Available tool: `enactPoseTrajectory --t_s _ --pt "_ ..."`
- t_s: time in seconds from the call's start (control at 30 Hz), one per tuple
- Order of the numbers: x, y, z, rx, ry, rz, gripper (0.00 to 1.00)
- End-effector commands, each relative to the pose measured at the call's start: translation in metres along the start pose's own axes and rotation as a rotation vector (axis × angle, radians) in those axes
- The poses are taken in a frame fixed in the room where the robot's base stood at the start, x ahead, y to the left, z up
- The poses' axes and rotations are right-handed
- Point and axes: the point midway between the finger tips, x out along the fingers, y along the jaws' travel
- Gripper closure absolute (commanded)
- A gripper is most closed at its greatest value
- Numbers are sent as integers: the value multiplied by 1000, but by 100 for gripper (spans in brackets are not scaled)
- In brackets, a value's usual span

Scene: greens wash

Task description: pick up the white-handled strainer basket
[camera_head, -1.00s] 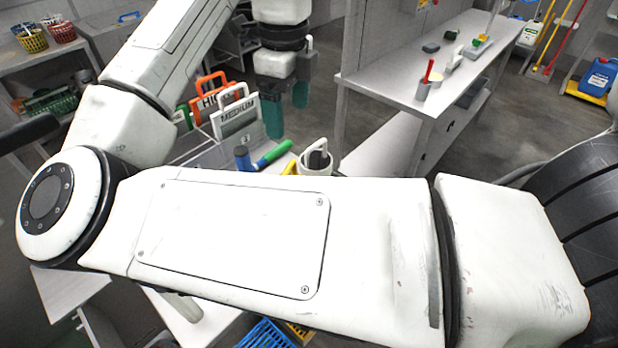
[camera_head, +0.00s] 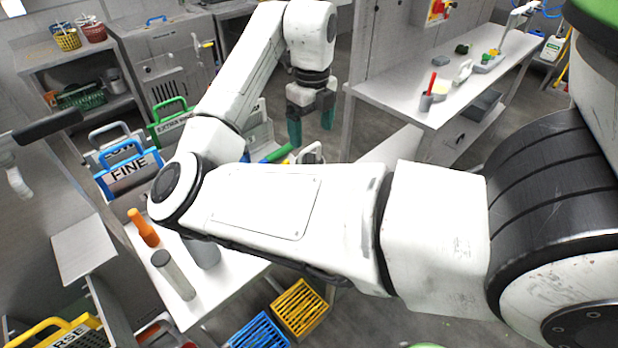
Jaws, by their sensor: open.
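A white-handled strainer basket (camera_head: 260,128) stands on the bench, mostly hidden behind my arm; only its right part shows, and its label is covered. Another pale, greyish-white handle (camera_head: 108,129) stands behind the blue-handled FINE basket (camera_head: 130,172) at the left; its label is partly hidden. My gripper (camera_head: 312,122) hangs from the far end of my arm with its teal fingers pointing down. It is open, with nothing between the fingers. It is to the right of the partly hidden white-handled basket and apart from the blue-handled one.
A green-handled basket (camera_head: 171,125) stands left of my arm. An orange bottle (camera_head: 143,228) and a grey cylinder (camera_head: 173,275) stand on the near bench. Blue (camera_head: 258,333) and yellow (camera_head: 299,307) crates are below. A long table (camera_head: 400,92) stands right of the gripper.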

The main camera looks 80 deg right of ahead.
Motion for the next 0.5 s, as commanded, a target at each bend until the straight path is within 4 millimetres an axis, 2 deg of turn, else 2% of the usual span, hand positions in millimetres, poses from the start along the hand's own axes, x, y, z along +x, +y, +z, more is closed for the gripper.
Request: enactPoseTrajectory --t_s 0.33,0.5 --pt "41 4 2 -1 2 0 13" --pt "51 4 2 -1 -1 -1 13"
